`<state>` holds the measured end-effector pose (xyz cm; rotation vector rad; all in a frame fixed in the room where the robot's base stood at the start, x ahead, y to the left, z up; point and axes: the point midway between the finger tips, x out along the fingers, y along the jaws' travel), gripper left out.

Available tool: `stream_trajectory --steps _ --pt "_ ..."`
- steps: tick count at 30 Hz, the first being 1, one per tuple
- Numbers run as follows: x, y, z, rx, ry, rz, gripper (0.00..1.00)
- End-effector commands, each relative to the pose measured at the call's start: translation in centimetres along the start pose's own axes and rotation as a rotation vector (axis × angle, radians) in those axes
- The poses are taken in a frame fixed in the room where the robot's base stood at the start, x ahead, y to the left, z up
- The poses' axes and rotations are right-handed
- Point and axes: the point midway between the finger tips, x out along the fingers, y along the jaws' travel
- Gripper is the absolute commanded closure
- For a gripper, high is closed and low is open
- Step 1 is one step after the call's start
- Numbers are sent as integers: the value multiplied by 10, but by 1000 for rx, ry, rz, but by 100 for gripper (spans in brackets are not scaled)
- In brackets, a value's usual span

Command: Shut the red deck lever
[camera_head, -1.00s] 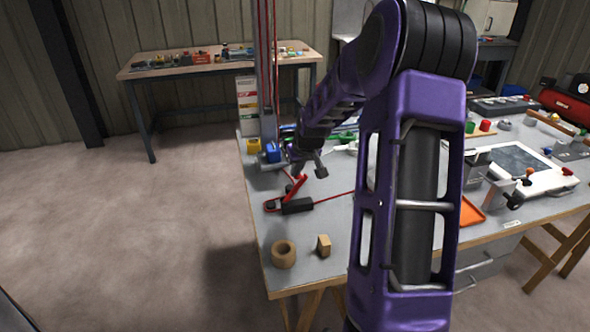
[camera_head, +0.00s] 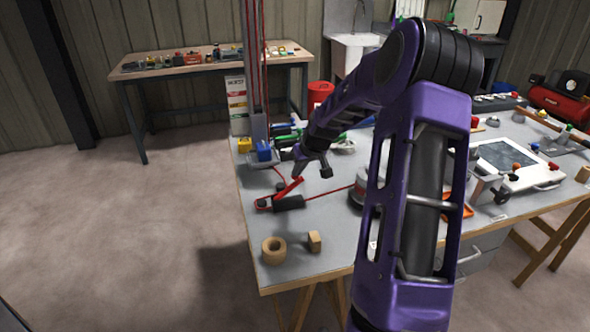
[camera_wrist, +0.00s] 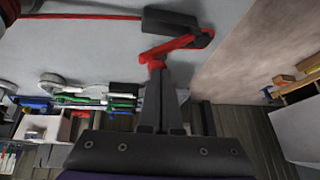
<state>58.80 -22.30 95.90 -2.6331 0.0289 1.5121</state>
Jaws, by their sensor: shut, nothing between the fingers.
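The red deck lever (camera_head: 290,187) stands tilted up at an angle over its black body (camera_head: 289,202) near the left edge of the grey workbench. A red line runs from the body to the right. In the wrist view the red lever (camera_wrist: 170,48) bends from the black body (camera_wrist: 172,22) toward my fingertips. My gripper (camera_wrist: 158,72) is shut and empty, its tips right at the lever's free end; I cannot tell whether they touch. In the head view my gripper (camera_head: 298,169) is just above the lever's raised end, partly hidden by my wrist.
A tan ring (camera_head: 273,250) and a small wooden block (camera_head: 314,241) lie at the front left of the bench. A yellow block (camera_head: 245,145) and a blue block (camera_head: 264,151) sit behind the lever, by a post with red lines. Bare bench surrounds the lever's front.

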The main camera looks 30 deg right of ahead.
Motion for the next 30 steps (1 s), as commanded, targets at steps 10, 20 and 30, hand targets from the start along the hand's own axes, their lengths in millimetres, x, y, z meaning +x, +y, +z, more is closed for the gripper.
stream_trajectory --steps 10,20,30 --pt "7 16 6 127 36 -216 100" --pt "18 29 14 241 65 -427 100" --pt "36 47 28 342 90 -612 100"
